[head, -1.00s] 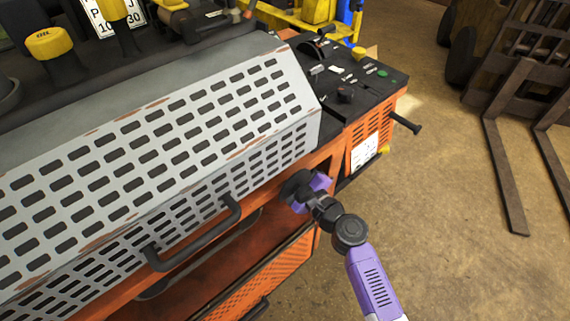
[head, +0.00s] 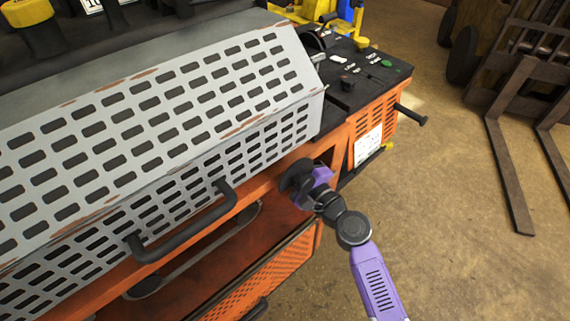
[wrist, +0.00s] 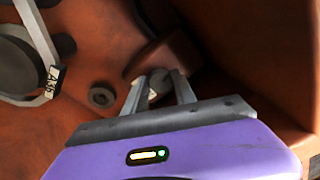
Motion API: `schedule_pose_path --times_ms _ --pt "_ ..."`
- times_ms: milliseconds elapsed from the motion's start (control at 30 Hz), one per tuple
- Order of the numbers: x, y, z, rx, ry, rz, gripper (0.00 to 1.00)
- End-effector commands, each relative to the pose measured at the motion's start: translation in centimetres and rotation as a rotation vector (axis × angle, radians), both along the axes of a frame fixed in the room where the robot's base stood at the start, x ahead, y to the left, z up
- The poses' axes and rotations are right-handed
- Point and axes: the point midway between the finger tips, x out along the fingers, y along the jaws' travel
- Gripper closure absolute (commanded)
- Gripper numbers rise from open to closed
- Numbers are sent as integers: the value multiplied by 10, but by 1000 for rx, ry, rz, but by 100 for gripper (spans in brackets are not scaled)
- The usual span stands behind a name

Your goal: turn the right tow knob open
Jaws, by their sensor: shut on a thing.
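In the wrist view my gripper (wrist: 158,82) has its two metal fingers on either side of a small, pale grey piece, the tow knob (wrist: 154,93). The jaws are shut on it, and the fingers hide most of it. The knob sits at a rust-orange block inside the machine's orange body. In the head view my purple gripper (head: 318,177) is at the front right corner of the orange machine (head: 372,125), below the grey perforated cover (head: 190,105). Its fingertips and the knob are hidden there. I cannot tell how far the knob is turned.
A black bar handle (head: 185,235) is left of my gripper. A black control panel (head: 345,80) and a sticking-out black peg (head: 411,115) are up to the right. In the wrist view a round bolt (wrist: 102,95) sits left of the fingers. Open floor (head: 450,190) lies right.

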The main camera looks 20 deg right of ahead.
Motion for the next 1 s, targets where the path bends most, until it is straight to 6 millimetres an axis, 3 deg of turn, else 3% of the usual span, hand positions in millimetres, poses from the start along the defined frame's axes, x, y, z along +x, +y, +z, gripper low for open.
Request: schedule_pose_path --times_ms 67,1000 --pt "0 -1 -8 -71 -25 -1 100" --pt "1 -2 -10 -890 -289 0 100"
